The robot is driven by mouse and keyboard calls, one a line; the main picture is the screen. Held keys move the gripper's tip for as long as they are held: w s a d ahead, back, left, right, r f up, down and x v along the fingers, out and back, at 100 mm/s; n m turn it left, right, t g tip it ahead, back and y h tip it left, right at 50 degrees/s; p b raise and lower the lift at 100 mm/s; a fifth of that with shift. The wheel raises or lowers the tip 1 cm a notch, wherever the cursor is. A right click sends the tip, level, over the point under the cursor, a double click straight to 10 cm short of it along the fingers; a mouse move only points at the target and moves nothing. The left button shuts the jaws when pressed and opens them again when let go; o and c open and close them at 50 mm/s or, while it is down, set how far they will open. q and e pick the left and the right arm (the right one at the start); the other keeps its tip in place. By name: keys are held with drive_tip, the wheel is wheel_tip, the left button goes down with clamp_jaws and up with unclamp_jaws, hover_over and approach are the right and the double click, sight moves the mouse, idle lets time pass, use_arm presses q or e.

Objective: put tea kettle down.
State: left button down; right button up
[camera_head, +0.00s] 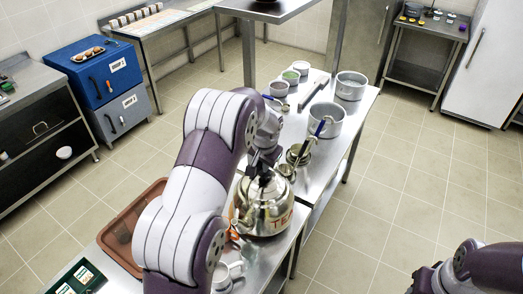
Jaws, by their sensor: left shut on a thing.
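The shiny steel tea kettle (266,212), with red lettering on its side, is upright over the right edge of the near steel table (256,262). My left gripper (262,166) is above the kettle and shut on its top handle. The fingers and most of the handle are small and partly hidden by my arm. I cannot tell whether the kettle's base touches the table. My right arm comes in at the lower right over the floor; its dark end (426,279) is cut off by the frame, so its fingers do not show clearly.
A brown tray (126,228) lies left of my arm. White cups (228,272) and an orange-handled item stand in front of the kettle. Floor is open at right.

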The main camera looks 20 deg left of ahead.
use_arm(q)
drive_tip(key=shift+w+f, duration=0.2)
drive_tip(key=shift+f, duration=0.45)
drive_tip(key=c, duration=0.9)
unclamp_jaws()
drive_tip(key=shift+s+f, duration=0.1)
drive_tip(key=shift+s, duration=0.1)
drive_tip(key=shift+c, duration=0.2)
